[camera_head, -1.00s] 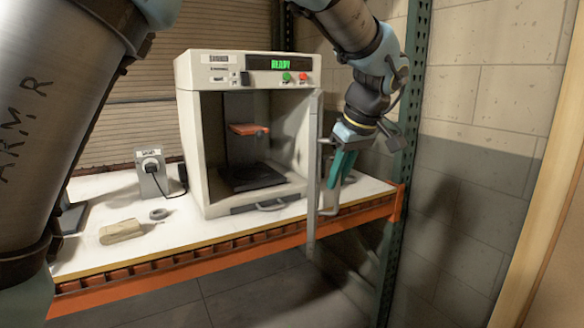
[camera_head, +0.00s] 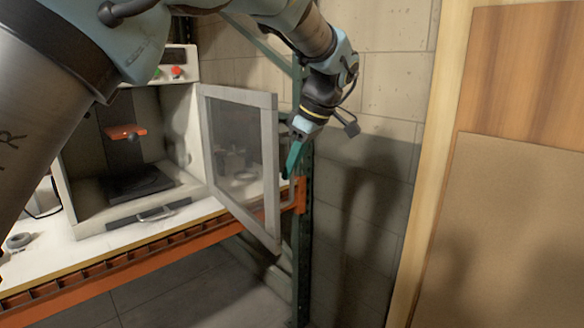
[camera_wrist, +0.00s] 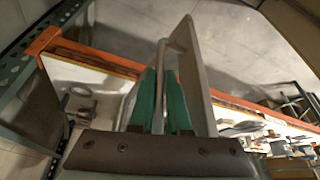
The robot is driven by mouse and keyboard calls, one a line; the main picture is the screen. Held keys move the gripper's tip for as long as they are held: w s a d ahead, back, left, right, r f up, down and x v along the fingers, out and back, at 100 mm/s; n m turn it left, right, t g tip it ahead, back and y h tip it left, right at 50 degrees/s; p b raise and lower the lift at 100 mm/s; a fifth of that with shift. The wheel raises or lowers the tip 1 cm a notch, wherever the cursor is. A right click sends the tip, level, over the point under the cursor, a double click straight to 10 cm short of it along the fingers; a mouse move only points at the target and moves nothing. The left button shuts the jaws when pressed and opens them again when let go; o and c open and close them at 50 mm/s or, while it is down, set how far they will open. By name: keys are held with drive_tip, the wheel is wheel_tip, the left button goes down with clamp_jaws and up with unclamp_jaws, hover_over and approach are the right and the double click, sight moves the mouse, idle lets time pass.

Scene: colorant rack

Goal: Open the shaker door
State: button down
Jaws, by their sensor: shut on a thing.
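The shaker (camera_head: 85,215) is a pale box on the shelf at the left of the head view. Its door (camera_head: 272,150), a grey frame with a see-through pane, stands swung wide to the right, past the shelf's front edge. The chamber is exposed, with an orange part (camera_head: 125,133) over a dark base plate (camera_head: 138,183). My gripper (camera_head: 291,172) is at the door's outer edge, green fingers pointing down. In the wrist view the fingers (camera_wrist: 161,78) are shut on the door handle (camera_wrist: 161,58), a thin bar beside the door (camera_wrist: 197,85).
The orange shelf beam (camera_head: 120,264) runs below the shaker. A green rack post (camera_head: 304,235) stands just behind my gripper. A block wall (camera_head: 385,90) and a wooden board (camera_head: 510,210) are to the right. A small ring (camera_head: 20,241) lies on the shelf.

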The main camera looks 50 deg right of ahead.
idle(0.3)
drive_tip(key=c, duration=0.9)
unclamp_jaws()
drive_tip(key=b+v, duration=0.1)
drive_tip(key=v, duration=0.9)
drive_tip(key=shift+s+r+b, duration=0.15)
drive_tip(key=shift+r+b, duration=0.2)
drive_tip(key=shift+b, duration=0.05)
